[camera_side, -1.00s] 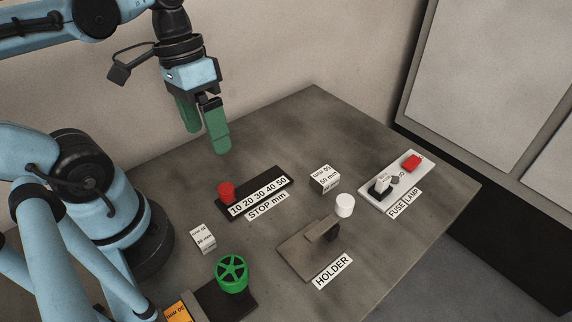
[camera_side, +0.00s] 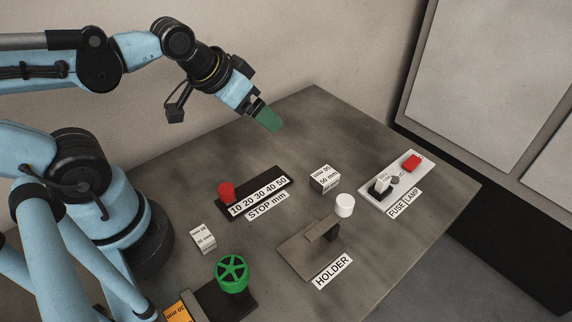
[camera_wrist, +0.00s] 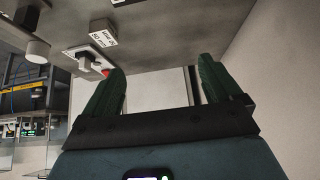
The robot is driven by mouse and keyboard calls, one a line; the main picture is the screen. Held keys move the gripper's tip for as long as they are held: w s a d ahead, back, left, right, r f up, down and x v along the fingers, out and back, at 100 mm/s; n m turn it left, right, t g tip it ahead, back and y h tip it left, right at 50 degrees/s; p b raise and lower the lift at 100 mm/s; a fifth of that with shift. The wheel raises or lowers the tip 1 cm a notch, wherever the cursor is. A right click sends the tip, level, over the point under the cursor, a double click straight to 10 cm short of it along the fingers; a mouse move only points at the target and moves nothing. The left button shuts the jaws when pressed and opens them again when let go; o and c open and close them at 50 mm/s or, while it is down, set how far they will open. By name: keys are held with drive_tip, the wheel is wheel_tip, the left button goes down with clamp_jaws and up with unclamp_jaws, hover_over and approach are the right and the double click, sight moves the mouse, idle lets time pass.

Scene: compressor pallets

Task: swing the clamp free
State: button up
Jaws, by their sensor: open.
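The clamp on the holder base (camera_side: 296,253) has a short dark arm (camera_side: 322,230) with a white round knob (camera_side: 345,204) at its end, beside the HOLDER label (camera_side: 332,271). A white knob (camera_wrist: 38,51) also shows at the left of the wrist view. My gripper (camera_side: 268,120) is in the air over the back of the table, tilted toward the right, well away from the clamp. Its two green fingers stand apart and empty in the wrist view (camera_wrist: 160,85). In the side view one finger largely hides the other.
A red knob (camera_side: 226,190) stands on the STOP mm scale (camera_side: 262,195). Small marked blocks (camera_side: 324,179) (camera_side: 203,238) lie on the table. A green handwheel (camera_side: 232,272) is in front. A fuse and lamp panel (camera_side: 398,184) with a red button (camera_side: 411,162) sits right. The back table is clear.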

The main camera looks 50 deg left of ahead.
drive_tip(key=shift+d+n, duration=0.25)
drive_tip(key=shift+n, duration=0.25)
drive_tip(key=c, duration=0.5)
drive_tip(key=n, duration=0.1)
drive_tip(key=d+n+g+h, duration=0.1)
drive_tip(key=shift+s+d+f+n, duration=0.15)
drive_tip(key=shift+s+d+n, duration=0.05)
drive_tip(key=shift+n, duration=0.2)
drive_tip(key=c, duration=0.5)
drive_tip(key=d+n, duration=0.1)
drive_tip(key=n+g, duration=0.1)
drive_tip(key=n, duration=0.1)
drive_tip(key=d+n+g+h, duration=0.1)
drive_tip(key=shift+s+d+f+n, duration=0.1)
drive_tip(key=shift+s+d+n, duration=0.25)
drive_tip(key=shift+n, duration=0.05)
clamp_jaws()
drive_tip(key=d+n+g, duration=0.1)
drive_tip(key=n, duration=0.2)
drive_tip(key=s+d+n+g+h, duration=0.1)
drive_tip(key=d+n, duration=0.1)
drive_tip(key=n, duration=0.1)
drive_tip(key=s+d+n+g+h, duration=0.1)
drive_tip(key=d+n+g, duration=0.1)
drive_tip(key=n, duration=0.1)
drive_tip(key=shift+d+r, duration=0.15)
drive_tip(key=shift+r, duration=0.25)
